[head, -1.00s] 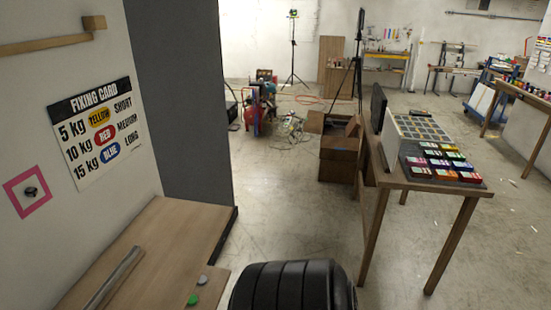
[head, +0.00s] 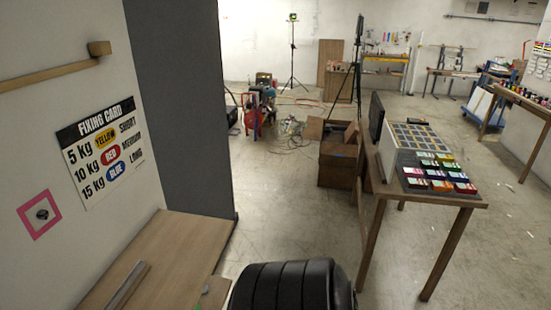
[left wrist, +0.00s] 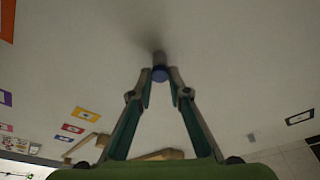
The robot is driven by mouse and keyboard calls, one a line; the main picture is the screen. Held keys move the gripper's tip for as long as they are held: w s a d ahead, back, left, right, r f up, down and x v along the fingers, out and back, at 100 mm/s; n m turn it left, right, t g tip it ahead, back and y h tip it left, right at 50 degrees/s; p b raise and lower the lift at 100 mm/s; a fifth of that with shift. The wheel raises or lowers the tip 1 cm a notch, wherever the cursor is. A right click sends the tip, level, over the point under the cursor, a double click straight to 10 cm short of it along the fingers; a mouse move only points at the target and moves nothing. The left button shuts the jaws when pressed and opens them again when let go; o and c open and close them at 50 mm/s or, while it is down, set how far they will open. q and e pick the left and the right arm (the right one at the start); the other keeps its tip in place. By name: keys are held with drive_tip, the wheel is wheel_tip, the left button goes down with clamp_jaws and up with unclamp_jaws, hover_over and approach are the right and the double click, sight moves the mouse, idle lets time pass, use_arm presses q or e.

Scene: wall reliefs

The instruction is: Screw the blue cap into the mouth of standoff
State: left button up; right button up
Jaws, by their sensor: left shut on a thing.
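In the left wrist view, my left gripper (left wrist: 160,80) is shut on a small blue cap (left wrist: 160,74) at its fingertips. Just beyond the cap is a blurred grey cylinder (left wrist: 159,58) against the pale wall, perhaps a standoff. I cannot tell whether cap and cylinder touch. In the head view, a dark round standoff (head: 42,214) stands out from the wall inside a pink square frame (head: 24,228). Neither gripper shows in the head view.
A fixing card (head: 100,150) hangs on the wall above a wooden bench (head: 165,250) with a metal bar. A grey panel (head: 180,110) stands beside it. A wooden table (head: 455,198) with coloured boxes is at right. Several small coloured frames (left wrist: 82,113) are on the wall.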

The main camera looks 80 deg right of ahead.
use_arm(q)
drive_tip(key=m+g+p, duration=0.1)
drive_tip(key=m+p, duration=0.4)
drive_tip(key=p, duration=0.1)
drive_tip(key=shift+m+h, duration=0.4)
